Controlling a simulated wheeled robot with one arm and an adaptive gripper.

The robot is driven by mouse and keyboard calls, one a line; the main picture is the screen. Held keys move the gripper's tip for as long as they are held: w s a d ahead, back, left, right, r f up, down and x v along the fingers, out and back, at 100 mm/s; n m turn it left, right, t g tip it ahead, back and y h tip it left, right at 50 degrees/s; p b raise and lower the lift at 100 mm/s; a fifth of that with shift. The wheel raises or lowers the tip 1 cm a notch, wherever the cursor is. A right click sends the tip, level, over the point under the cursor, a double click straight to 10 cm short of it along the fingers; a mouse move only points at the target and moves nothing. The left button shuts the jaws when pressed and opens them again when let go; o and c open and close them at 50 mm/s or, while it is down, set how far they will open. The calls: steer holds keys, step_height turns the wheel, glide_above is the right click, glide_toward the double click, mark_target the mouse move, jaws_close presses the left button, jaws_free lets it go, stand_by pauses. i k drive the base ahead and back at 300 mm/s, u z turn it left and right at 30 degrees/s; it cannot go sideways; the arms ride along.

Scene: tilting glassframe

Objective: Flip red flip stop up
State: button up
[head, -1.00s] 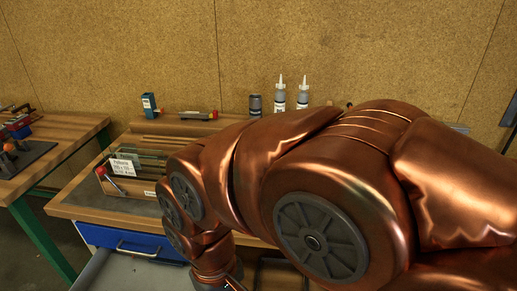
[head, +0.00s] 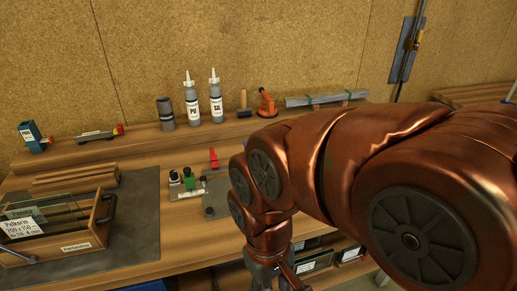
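Small black and green parts sit on the same plate. My gripper (head: 272,281) is at the bottom edge, below and right of the fixture, apart from the red piece. Its fingers are cut off by the frame, so I cannot see whether they are open.
A wooden glass holder (head: 78,247) with a label stands at left on a dark mat (head: 140,215). Two white-tipped bottles (head: 192,105), a dark can (head: 165,114) and an orange tool (head: 267,103) stand on the back shelf. Shelves with boxes (head: 318,262) lie below the bench.

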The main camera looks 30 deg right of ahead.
mark_target(214, 163)
steer(key=z, duration=0.25)
steer(key=k, duration=0.5)
steer(key=u, duration=0.1)
steer(key=i, duration=0.45)
steer(key=u, duration=1)
steer(key=i, duration=0.5)
steer(key=z, duration=0.05)
